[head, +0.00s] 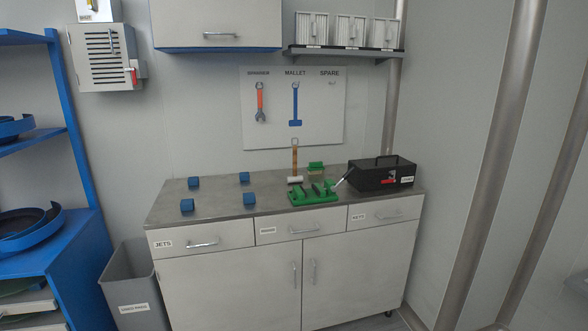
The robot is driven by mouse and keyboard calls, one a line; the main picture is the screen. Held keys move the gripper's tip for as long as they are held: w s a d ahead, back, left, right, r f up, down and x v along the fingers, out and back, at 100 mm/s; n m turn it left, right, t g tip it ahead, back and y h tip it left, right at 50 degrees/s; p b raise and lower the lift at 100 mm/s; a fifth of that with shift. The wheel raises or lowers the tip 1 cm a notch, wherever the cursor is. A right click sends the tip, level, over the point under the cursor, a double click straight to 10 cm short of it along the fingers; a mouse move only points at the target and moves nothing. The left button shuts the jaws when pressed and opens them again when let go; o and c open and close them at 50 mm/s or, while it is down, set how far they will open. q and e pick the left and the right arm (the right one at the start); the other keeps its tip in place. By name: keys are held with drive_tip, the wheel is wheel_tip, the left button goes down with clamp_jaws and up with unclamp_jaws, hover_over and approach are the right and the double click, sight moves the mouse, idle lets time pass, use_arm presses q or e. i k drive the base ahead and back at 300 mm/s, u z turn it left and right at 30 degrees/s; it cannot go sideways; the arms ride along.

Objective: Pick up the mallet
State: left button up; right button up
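A mallet (295,160) with a tan handle and a pale head is at the back of the grey worktop, in front of the wall. Its head (295,180) is low at the worktop and its handle points up, with a loop at the top. Whether it leans on anything I cannot tell. On the white wall board (270,130), a blue mallet shape (296,100) is under the word MALLET; I cannot tell if it is a painted outline. Neither of my grippers is in view.
A green fixture (314,196) stands just in front of the mallet, with a small green-topped block (316,167) beside it. A black toolbox (381,174) is to the right. Several blue blocks (187,205) are on the left. An orange-handled wrench (260,102) hangs on the board.

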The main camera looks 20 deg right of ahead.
sight(295, 178)
drive_tip(key=u, duration=0.35)
drive_tip(key=i, duration=1.95)
drive_tip(key=z, duration=0.3)
